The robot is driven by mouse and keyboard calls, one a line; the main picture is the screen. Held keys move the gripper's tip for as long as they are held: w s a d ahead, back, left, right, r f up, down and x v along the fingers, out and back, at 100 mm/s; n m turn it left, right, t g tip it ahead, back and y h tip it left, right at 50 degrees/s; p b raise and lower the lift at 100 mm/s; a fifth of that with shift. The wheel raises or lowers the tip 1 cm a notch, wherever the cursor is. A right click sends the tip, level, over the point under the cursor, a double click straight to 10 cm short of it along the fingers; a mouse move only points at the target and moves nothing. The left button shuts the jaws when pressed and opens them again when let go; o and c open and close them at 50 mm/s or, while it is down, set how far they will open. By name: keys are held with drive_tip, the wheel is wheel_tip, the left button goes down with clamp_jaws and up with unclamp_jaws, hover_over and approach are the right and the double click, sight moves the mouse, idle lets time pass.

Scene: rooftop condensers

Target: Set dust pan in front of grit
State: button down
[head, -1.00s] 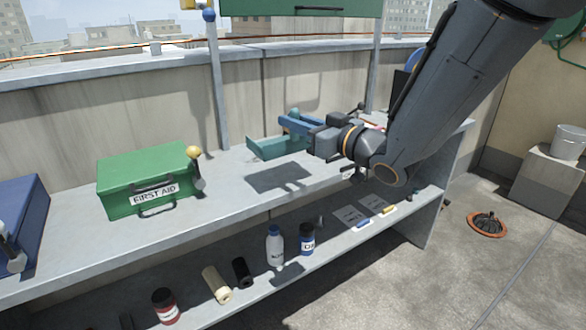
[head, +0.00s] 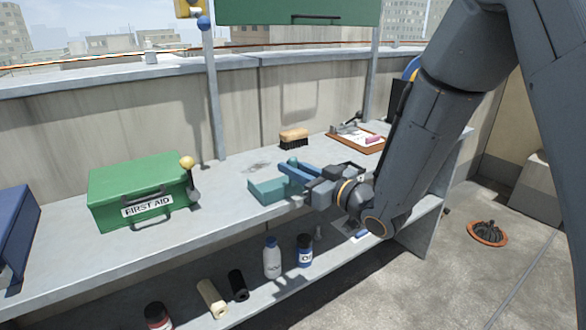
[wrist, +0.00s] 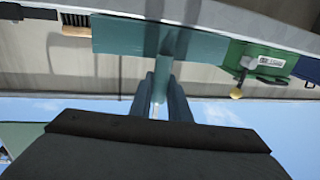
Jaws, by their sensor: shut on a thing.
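The teal dust pan (head: 266,191) is at the front part of the grey bench top, left of my gripper. My gripper (head: 297,171), with blue fingers, is shut on its handle. The pan also shows in the wrist view (wrist: 120,38), where the handle runs down between my gripper's fingers (wrist: 162,98). The pan is low, at or just above the bench; I cannot tell if it touches.
A wooden brush (head: 294,137) stands behind the pan near the wall. A green first aid box (head: 137,192) is at the left. A clipboard (head: 358,139) lies at the back right. Bottles, such as a white one (head: 272,258), stand on the lower shelf.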

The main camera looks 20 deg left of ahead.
drive_tip(key=c, duration=1.7)
unclamp_jaws()
drive_tip(key=shift+o, duration=0.2)
drive_tip(key=shift+s+d+r, duration=0.1)
drive_tip(key=shift+d, duration=0.15)
drive_tip(key=v, duration=1.1)
drive_tip(key=shift+s+d, duration=0.15)
drive_tip(key=shift+d, duration=0.1)
